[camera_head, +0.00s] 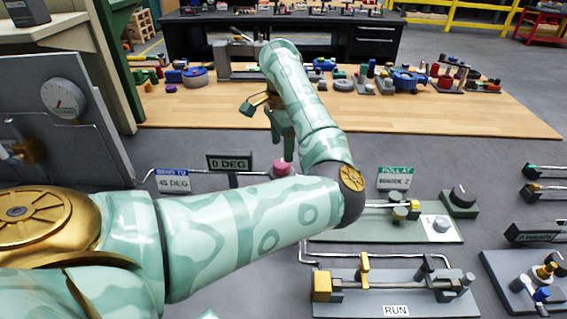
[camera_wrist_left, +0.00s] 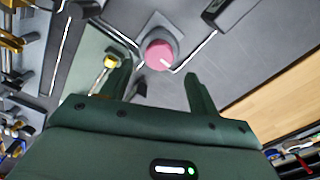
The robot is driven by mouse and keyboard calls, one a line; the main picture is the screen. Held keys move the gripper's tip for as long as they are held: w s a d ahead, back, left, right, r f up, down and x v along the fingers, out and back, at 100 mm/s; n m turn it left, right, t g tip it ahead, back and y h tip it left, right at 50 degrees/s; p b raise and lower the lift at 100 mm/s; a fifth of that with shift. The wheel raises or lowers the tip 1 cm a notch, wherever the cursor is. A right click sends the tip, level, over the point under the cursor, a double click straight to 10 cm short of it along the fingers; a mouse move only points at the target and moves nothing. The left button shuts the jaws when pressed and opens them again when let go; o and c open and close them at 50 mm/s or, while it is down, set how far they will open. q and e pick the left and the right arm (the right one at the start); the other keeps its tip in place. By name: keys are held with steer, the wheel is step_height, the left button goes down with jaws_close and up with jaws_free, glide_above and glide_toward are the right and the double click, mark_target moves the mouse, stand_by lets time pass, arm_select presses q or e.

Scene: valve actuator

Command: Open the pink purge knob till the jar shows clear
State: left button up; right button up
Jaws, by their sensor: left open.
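The pink purge knob (camera_head: 282,168) stands on the grey bench, partly hidden behind my left arm in the head view. In the left wrist view, the pink knob (camera_wrist_left: 160,55) shows round, on a grey base, ahead of and between my fingers. My left gripper (camera_head: 288,154) points down at the knob in the head view. In the left wrist view, the left gripper (camera_wrist_left: 157,78) has its two dark green fingers spread, with nothing between their tips. Whether it touches the knob I cannot tell. I cannot make out the jar. My right gripper is out of view.
A "0 DEG" sign (camera_head: 229,162) and a "45 DEG" sign (camera_head: 173,180) stand left of the knob. A "MARK 2" sign (camera_head: 395,178), a green valve plate (camera_head: 340,236) and a "RUN" plate (camera_head: 345,305) lie to the right. A gauge panel (camera_head: 75,135) rises at left.

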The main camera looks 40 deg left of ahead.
mark_target(282, 163)
arm_select(q)
step_height(282, 163, down, 5)
steer(key=shift+b, duration=0.55)
steer(key=shift+s, duration=0.1)
steer(key=c, duration=1)
